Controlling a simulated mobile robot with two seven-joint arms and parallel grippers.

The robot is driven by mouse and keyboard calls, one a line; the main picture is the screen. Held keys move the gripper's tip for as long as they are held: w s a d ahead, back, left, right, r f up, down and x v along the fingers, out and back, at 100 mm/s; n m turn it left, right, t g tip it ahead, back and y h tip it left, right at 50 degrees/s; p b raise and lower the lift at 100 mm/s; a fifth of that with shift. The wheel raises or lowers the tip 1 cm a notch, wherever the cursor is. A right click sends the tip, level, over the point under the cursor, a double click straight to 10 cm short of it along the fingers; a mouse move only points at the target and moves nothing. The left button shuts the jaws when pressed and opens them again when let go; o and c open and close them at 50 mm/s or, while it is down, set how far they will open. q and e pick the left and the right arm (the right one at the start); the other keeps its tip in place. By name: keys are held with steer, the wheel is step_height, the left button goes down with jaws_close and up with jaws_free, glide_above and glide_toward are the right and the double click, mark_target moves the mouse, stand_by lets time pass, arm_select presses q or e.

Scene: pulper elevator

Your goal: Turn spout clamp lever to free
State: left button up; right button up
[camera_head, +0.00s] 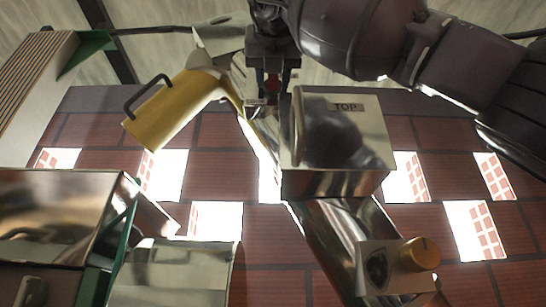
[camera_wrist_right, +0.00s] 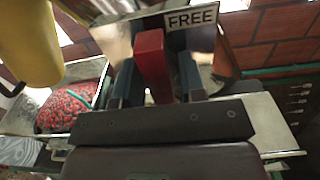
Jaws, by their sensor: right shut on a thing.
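My right gripper (camera_head: 270,88) reaches down from the top of the head view, next to the metal box marked TOP. In the right wrist view, its two dark fingers (camera_wrist_right: 158,88) are shut on the red lever (camera_wrist_right: 151,58), one on each side. Only a small red part of the lever (camera_head: 272,82) shows between the fingers in the head view. A FREE label (camera_wrist_right: 192,18) sits on a plate just behind and right of the lever. The yellow spout (camera_head: 165,112), with a dark handle, hangs tilted left of the gripper. My left gripper is not in view.
The shiny box marked TOP (camera_head: 345,130) stands close to the right of my gripper. Below it a metal chute carries an orange knob (camera_head: 421,254). A tray of red cherries (camera_wrist_right: 68,108) shows at left in the wrist view. Metal bins (camera_head: 60,215) stand lower left.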

steer(key=o, duration=0.6)
steer(key=s+b, duration=0.1)
steer(key=s, duration=0.9)
steer(key=shift+s+b, duration=0.4)
